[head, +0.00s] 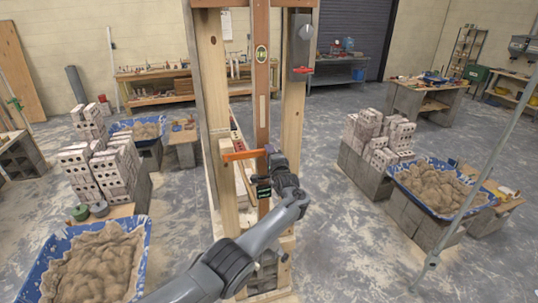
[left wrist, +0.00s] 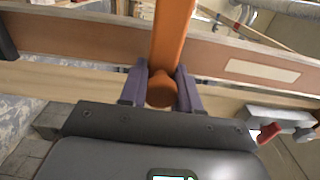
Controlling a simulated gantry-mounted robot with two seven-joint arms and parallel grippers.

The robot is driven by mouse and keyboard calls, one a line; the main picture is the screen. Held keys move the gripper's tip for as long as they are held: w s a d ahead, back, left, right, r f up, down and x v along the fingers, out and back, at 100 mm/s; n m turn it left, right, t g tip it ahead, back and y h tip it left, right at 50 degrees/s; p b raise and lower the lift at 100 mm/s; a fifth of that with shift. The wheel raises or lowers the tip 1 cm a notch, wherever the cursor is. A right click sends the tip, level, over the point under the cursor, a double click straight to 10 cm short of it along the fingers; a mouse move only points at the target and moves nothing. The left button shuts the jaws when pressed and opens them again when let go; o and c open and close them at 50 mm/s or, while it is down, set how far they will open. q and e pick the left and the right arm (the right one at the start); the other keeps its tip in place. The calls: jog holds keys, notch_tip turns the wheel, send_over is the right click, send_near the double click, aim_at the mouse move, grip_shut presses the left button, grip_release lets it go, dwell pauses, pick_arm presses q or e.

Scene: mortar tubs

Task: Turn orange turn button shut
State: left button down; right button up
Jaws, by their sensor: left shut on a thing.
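The orange turn button (head: 243,155) is a bar lying nearly level in the head view, across the top of a short pale wooden post and reaching the brown upright board (head: 262,105). My left gripper (head: 269,149) is at the bar's right end. In the left wrist view the orange turn button (left wrist: 172,40) runs up from between the two purple fingers of my left gripper (left wrist: 161,90), which are shut on its rounded end. The button's pivot is not clearly visible. My right gripper is in neither view.
A wooden frame post (head: 293,120) stands just right of the brown board, with a grey box with a red lever (head: 301,45) on it. Blue-lined mortar tubs (head: 95,262) and brick stacks (head: 100,170) stand to both sides, with open floor between.

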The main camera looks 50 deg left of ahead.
pick_arm(q)
jog(key=shift+f, duration=0.25)
jog(key=c, duration=0.8)
grip_release()
jog(key=shift+r, duration=0.1)
jog(key=shift+c, duration=0.2)
jog(key=shift+p+v, duration=0.4)
jog(key=shift+v, duration=0.4)
jog(key=v, duration=0.9)
jog(key=shift+d, duration=0.1)
